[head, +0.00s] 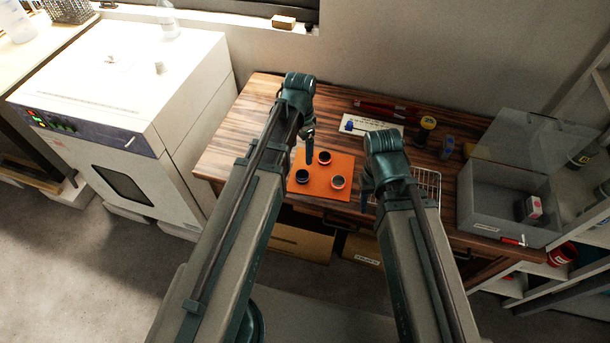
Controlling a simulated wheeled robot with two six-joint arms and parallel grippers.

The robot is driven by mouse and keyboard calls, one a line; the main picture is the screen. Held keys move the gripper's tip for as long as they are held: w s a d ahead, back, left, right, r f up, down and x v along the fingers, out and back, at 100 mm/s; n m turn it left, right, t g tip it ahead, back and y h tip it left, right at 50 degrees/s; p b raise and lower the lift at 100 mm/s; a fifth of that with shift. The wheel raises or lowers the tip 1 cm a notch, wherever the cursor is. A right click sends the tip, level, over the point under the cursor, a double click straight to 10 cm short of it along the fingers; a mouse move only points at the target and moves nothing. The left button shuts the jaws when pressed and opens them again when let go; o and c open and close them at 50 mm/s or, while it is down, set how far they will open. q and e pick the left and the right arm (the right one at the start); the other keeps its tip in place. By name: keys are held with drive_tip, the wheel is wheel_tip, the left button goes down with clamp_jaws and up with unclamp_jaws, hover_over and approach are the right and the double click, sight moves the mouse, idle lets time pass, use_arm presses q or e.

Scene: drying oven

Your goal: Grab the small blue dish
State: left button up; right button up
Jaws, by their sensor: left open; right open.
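An orange mat (312,189) lies on the wooden table and bears three small round dishes. The dish at the mat's left (303,176) looks dark blue. The dish at the back (324,158) is dark with a reddish rim, and the front right dish (338,182) has a red and pale rim. My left gripper (309,152) is open and hangs over the mat's back left part, near the blue dish and apart from it as far as I can tell. My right gripper (367,196) is open beside the mat's right edge, partly hidden by its arm.
A wire rack (428,184) lies right of the mat, partly behind my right arm. A clear-lidded grey box (487,203) stands at the table's right end. A white drying oven (128,105) stands left of the table (243,125).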

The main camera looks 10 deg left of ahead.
use_arm(q)
drive_tip(key=b, duration=0.9)
approach(302, 173)
drive_tip(key=shift+s+d+f, duration=0.25)
drive_tip(key=shift+s+f, duration=1)
drive_tip(key=f+b, duration=0.5)
drive_tip(key=shift+w+f, duration=0.1)
drive_tip(key=shift+w, duration=0.3)
clamp_jaws()
drive_tip(key=shift+r, duration=0.2)
